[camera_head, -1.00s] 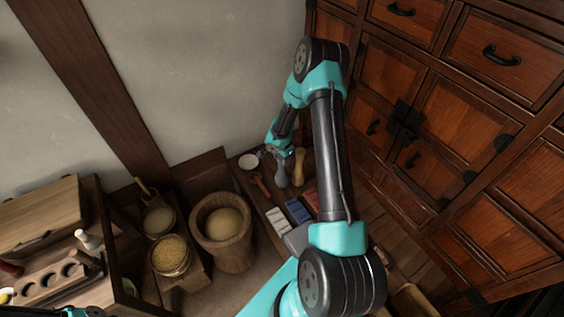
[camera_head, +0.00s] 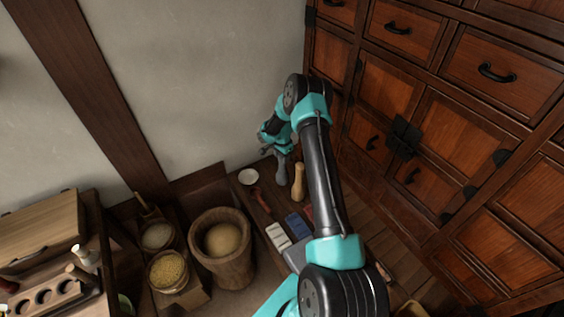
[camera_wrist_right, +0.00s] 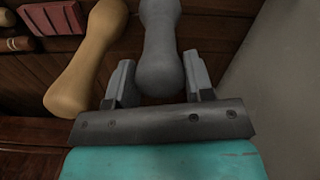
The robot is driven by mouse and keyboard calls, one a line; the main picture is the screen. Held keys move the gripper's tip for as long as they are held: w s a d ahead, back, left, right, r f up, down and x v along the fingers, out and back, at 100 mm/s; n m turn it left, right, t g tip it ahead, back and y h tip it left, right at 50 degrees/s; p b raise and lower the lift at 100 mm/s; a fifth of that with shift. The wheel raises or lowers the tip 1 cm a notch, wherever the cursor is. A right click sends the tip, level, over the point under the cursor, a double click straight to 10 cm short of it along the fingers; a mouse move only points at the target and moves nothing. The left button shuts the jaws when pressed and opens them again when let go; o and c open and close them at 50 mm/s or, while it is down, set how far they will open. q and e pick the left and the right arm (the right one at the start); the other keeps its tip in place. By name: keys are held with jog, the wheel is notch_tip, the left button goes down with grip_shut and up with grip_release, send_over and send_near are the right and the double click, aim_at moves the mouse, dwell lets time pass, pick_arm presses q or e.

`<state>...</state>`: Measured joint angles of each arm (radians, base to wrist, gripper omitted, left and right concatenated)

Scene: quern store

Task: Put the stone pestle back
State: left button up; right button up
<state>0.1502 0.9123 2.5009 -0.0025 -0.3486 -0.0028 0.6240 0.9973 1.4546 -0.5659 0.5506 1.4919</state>
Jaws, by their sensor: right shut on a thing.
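The grey stone pestle (camera_head: 281,169) stands roughly upright at the far end of the low wooden shelf, next to a tan wooden pestle (camera_head: 298,182). My right gripper (camera_head: 275,147) is at its upper end. In the right wrist view the grey pestle (camera_wrist_right: 160,45) lies between the two fingers of my right gripper (camera_wrist_right: 160,82), which is shut on it. The tan pestle (camera_wrist_right: 88,55) is close to the left finger there, outside the grip. Whether the grey pestle's foot touches the shelf is hard to tell. My left gripper is out of view.
A white dish (camera_head: 248,177), a red-brown tool (camera_head: 261,199), white blocks (camera_head: 278,236) and a blue block (camera_head: 298,224) lie nearby. A large wooden mortar (camera_head: 231,268) stands left. A holed rack (camera_head: 45,299) is far left. Drawers (camera_head: 430,120) and a wall bound the space.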

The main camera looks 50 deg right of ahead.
jog(key=shift+w+d+f, duration=0.1)
jog(key=shift+w+d, duration=1.1)
jog(key=shift+d, duration=0.15)
jog(key=shift+w+d, duration=0.1)
jog(key=shift+w+d+f, duration=0.1)
jog(key=shift+f, duration=1.75)
jog(key=o, duration=1.1)
jog(key=shift+f, duration=0.1)
